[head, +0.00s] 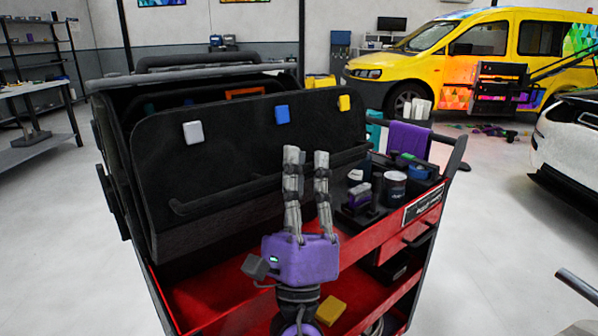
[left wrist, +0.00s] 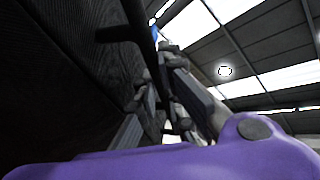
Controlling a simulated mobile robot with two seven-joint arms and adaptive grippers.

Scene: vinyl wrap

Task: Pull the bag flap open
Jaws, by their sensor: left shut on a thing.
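The black bag (head: 150,90) stands on the red cart. Its flap (head: 240,150) is a broad black panel on the near side, leaning upright, with a grey, a blue and a yellow block on its upper part. A dark bar (head: 235,193) runs across its lower part. My left gripper (head: 307,157) is in front of the flap's right part, fingers pointing up, and is shut on the flap at the dark bar. In the left wrist view, the dark bar (left wrist: 139,35) passes down to the fingers (left wrist: 172,90); the exact contact is hidden. My right gripper is not seen.
The red cart (head: 215,300) carries a side tray with dark cups (head: 395,187) and small tools right of the gripper. A yellow block (head: 330,311) lies on its lower shelf. A yellow van (head: 480,50) and a white car (head: 570,140) stand beyond.

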